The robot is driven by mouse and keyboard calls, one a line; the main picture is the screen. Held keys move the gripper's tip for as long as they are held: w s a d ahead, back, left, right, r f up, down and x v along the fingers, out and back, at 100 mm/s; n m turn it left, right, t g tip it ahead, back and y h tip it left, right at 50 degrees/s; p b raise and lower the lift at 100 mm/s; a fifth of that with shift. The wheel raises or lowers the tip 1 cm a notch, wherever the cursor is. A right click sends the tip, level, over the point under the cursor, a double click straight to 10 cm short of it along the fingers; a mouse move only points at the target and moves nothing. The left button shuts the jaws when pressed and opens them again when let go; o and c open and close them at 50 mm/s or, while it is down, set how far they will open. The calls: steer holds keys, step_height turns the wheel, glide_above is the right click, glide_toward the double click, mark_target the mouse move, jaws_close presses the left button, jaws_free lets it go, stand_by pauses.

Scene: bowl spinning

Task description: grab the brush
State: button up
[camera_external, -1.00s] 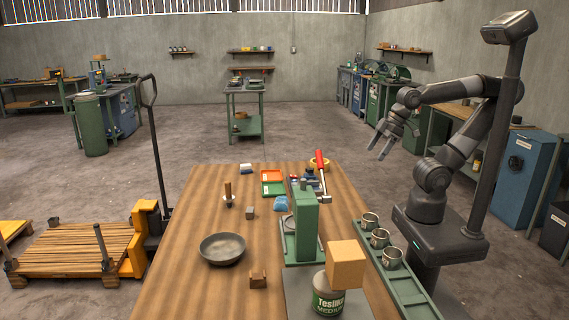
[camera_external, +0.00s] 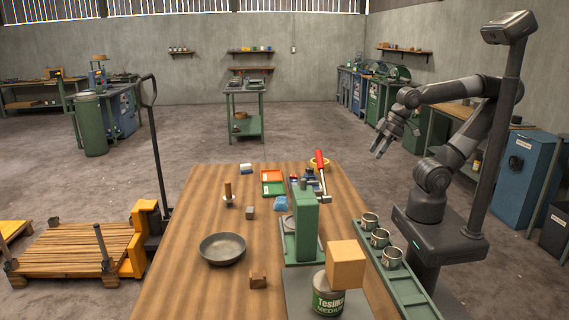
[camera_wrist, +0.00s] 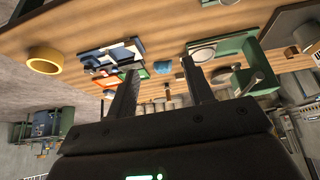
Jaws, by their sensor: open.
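What looks like the brush (camera_external: 228,193) stands upright on the wooden table, left of the middle, with a brown handle on top and a paler, darker-edged lower part. In the wrist view I cannot pick it out surely. My gripper (camera_external: 380,149) is open and empty, in the air beyond the table's right edge, well apart from the brush. In the wrist view the two fingers of my gripper (camera_wrist: 160,70) are spread, with nothing between them but the distant tabletop.
A green press (camera_external: 304,225) stands between my arm and the brush. A grey bowl (camera_external: 222,249), a small grey block (camera_external: 250,212), a blue item (camera_external: 281,203) and orange and green trays (camera_external: 272,176) lie around. Metal cups (camera_external: 380,238) line the right edge.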

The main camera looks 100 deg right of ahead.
steer(key=w+r, duration=0.4)
steer(key=w, duration=0.9)
steer(key=t, duration=0.1)
glide_above(228, 182)
steer(key=s, duration=0.4)
step_height(228, 182, down, 11)
steer(key=x, duration=0.5)
steer(key=shift+f, duration=0.25)
steer(key=shift+s+x, duration=0.1)
steer(key=shift+x, duration=1.25)
steer(key=shift+s+x, duration=0.15)
steer(key=shift+x, duration=1.2)
steer(key=shift+f, duration=0.1)
steer(key=shift+c, duration=0.3)
